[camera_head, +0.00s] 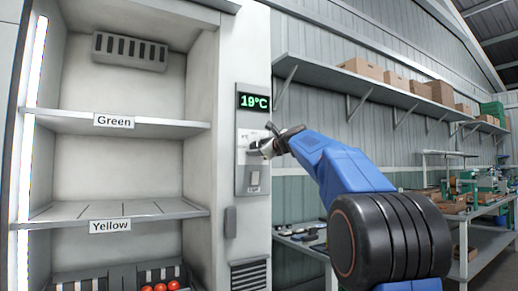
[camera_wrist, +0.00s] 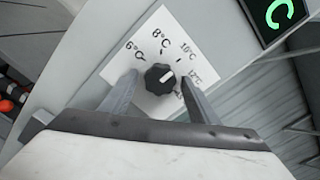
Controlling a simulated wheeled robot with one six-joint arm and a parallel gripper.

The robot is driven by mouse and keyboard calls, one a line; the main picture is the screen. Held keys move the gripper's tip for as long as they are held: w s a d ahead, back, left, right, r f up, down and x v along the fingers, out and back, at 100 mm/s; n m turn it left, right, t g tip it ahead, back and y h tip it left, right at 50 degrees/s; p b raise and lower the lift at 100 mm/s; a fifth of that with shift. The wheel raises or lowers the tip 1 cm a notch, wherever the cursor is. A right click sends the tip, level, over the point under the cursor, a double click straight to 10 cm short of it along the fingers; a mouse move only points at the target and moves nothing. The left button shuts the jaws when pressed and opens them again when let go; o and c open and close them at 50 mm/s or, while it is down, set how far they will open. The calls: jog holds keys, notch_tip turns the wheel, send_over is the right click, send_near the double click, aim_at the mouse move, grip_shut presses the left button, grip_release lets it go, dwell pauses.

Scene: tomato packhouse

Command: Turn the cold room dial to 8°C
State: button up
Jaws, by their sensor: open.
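The cold room dial (camera_wrist: 160,79) is a black ridged knob on a white label plate in the wrist view. Its white pointer mark is on the upper right side, facing roughly between 10°C and 12°C. The 8°C mark (camera_wrist: 160,35) is above the knob, with 6°C to its left; a lower right mark is partly hidden by a finger. My gripper (camera_wrist: 159,78) is open, one finger on each side of the knob; contact cannot be told. In the head view my gripper (camera_head: 262,147) is at the control panel (camera_head: 250,184) and hides the dial.
A green display (camera_head: 253,101) above the dial reads 19°C. Left of the panel are open shelves labelled Green (camera_head: 114,121) and Yellow (camera_head: 110,226), with red tomatoes (camera_head: 160,287) below. A wall shelf with boxes (camera_head: 361,68) and a workbench (camera_head: 486,211) are at right.

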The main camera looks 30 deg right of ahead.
jog(key=c, duration=1)
jog(key=shift+c, duration=0.2)
jog(key=shift+n, duration=0.4)
jog(key=n, duration=0.3)
jog(key=shift+n, duration=2.5)
